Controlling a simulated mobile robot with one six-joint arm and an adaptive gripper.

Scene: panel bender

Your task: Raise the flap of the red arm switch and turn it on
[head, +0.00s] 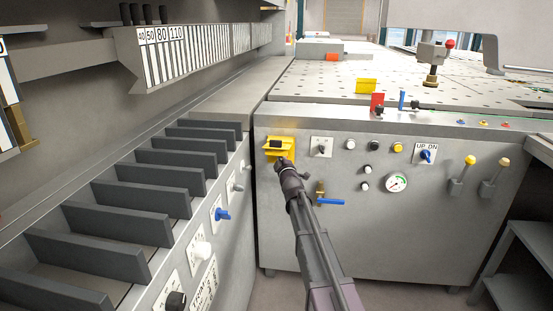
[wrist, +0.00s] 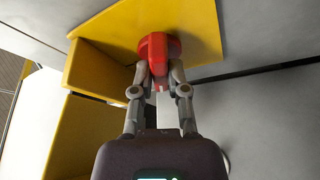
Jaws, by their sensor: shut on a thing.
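The yellow switch housing (head: 270,151) is on the left end of the grey front panel. It has a dark rectangle on its face. In the wrist view, a red knob (wrist: 159,45) stands on the yellow plate (wrist: 204,28). A yellow box-like part (wrist: 88,130), possibly the flap, stands out at the lower left; its exact position is unclear. My gripper (head: 284,163) reaches up to the housing from below. In the wrist view, my gripper (wrist: 160,78) is shut on the red knob's projecting grip. The knob is hidden in the head view.
Other switches, a pressure gauge (head: 396,182) and a blue-handled valve (head: 330,202) are right of my arm. A labelled UP DN switch (head: 425,155) and two yellow-tipped levers (head: 470,161) sit farther right. A slotted rack (head: 122,205) stands close on the left.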

